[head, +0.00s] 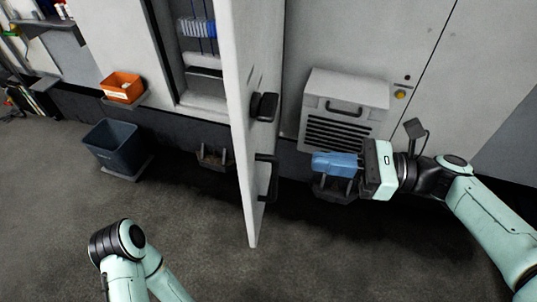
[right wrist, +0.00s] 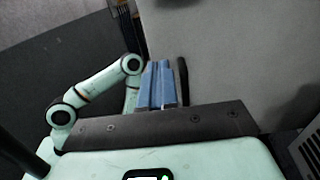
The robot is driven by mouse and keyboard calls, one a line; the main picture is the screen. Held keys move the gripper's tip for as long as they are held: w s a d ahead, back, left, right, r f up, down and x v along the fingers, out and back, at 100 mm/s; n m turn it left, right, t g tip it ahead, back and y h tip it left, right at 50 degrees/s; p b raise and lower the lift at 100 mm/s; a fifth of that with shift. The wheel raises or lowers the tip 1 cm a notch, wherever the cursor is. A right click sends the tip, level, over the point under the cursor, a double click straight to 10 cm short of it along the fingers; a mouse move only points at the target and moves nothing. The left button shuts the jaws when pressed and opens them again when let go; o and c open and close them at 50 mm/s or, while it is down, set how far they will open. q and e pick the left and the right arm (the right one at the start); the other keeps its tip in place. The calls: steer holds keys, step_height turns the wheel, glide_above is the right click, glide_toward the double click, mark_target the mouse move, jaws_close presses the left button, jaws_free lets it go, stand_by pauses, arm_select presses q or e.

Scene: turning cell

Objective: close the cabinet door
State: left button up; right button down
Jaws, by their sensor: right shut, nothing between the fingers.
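The cabinet door (head: 240,120) is white and stands open, swung out from the cabinet (head: 202,103), whose shelved inside shows to its left. A black bar handle (head: 265,176) and a black latch (head: 264,106) are on the door's right-hand face. My right gripper (head: 318,163) is shut and empty, to the right of that face, with its blue fingers pointing at it and a visible gap in the head view. In the right wrist view its fingers (right wrist: 158,68) lie together in front of a pale grey surface, beside a dark bar. My left gripper is out of view; only its arm shows.
A vented grey box (head: 345,103) stands out from the wall behind my right gripper. An orange bin (head: 122,87) and a dark blue waste bin (head: 113,146) are at the left. The floor (head: 190,220) left of the door is clear.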

mark_target(251, 152)
steer(key=a, duration=0.3)
steer(key=w+a, duration=0.1)
steer(key=a, duration=0.6)
steer(key=shift+w+a, duration=0.15)
steer(key=shift+w, duration=0.15)
steer(key=shift+w, duration=0.1)
